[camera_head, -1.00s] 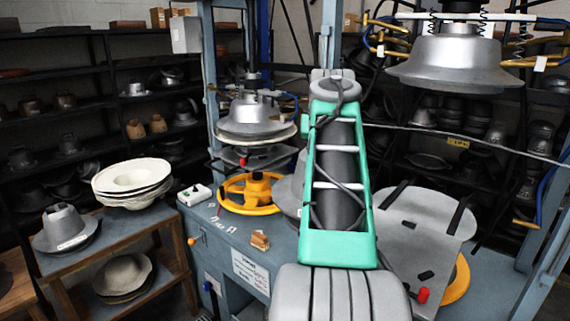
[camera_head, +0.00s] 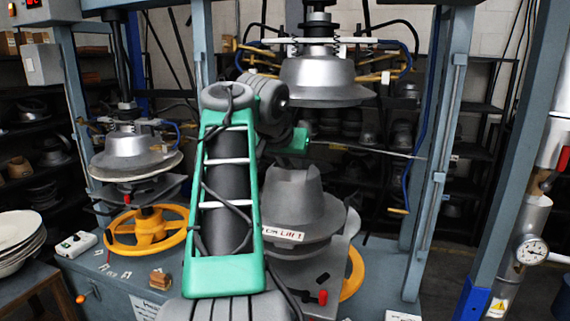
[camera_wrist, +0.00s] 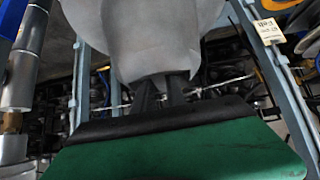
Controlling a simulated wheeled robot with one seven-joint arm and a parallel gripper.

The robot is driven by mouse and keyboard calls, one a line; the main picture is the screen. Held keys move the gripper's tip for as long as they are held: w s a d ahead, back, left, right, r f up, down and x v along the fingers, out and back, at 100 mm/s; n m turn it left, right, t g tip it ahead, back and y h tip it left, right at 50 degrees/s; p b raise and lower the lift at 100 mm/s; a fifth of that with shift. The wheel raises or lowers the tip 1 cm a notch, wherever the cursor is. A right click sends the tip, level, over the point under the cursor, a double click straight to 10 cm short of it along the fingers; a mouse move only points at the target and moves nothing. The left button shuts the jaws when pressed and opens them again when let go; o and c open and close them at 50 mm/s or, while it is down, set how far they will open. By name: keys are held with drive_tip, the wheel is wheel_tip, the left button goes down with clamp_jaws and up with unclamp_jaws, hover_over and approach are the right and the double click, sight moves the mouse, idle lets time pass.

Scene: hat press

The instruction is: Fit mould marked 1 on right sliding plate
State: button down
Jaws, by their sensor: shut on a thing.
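A grey hat mould (camera_head: 292,200) with a stepped crown and a pale label on its brim is at the right press, over the right sliding plate (camera_head: 312,277). I cannot tell whether it touches the plate. No number 1 is readable on it. My gripper (camera_wrist: 163,88) is shut on the mould, whose grey body (camera_wrist: 150,35) fills the upper middle of the wrist view. In the head view the fingers are hidden behind my arm and the mould. The plate is mostly covered; its front edge shows beside a red knob.
A silver upper die (camera_head: 325,80) hangs above the mould. A blue press upright (camera_head: 437,150) stands close on the right. The left press has a yellow handwheel (camera_head: 147,230) and its own silver die (camera_head: 130,152). Pale hat forms (camera_head: 18,240) are stacked at far left.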

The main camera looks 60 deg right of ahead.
drive_tip(key=shift+r, duration=0.1)
idle(0.4)
drive_tip(key=shift+a+f+b, duration=0.15)
drive_tip(key=shift+f+b, duration=0.55)
drive_tip(key=shift+a+f+b, duration=0.15)
drive_tip(key=shift+f+b, duration=0.5)
drive_tip(key=shift+b, duration=0.05)
drive_tip(key=shift+f, duration=0.15)
drive_tip(key=shift+f+b, duration=1.3)
drive_tip(key=shift+s+f+b, duration=0.1)
drive_tip(key=shift+f+b, duration=0.35)
drive_tip(key=shift+f, duration=0.15)
